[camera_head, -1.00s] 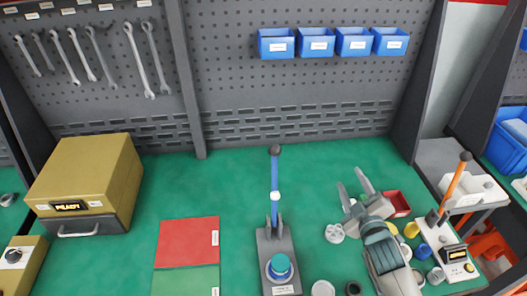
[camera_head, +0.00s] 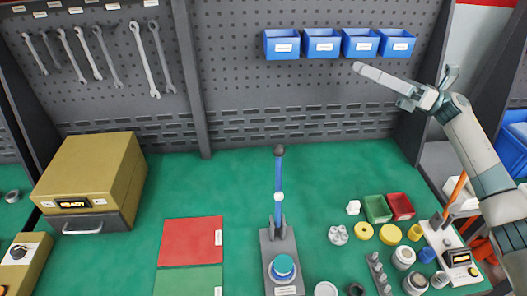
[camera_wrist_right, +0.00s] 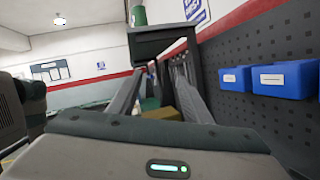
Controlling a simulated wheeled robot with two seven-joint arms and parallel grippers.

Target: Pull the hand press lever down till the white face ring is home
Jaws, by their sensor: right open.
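The hand press (camera_head: 270,243) stands upright on the green bench, with its blue lever (camera_head: 278,176) raised and a dark knob at the top. A teal and blue round part with a pale rim (camera_head: 283,267) sits on the press base. I cannot make out a separate white face ring there. My right gripper (camera_head: 403,80) is open and empty, high above the bench at the right in front of the pegboard, far from the lever. Its two spread fingers also show in the right wrist view (camera_wrist_right: 157,95). My left gripper is out of view.
A tan box (camera_head: 90,175) stands at the left, beside a red mat (camera_head: 191,243). Small green (camera_head: 377,208) and red (camera_head: 400,206) bins, several rings, and a device with an orange lever (camera_head: 455,187) are at the right. Blue bins (camera_head: 322,44) hang behind.

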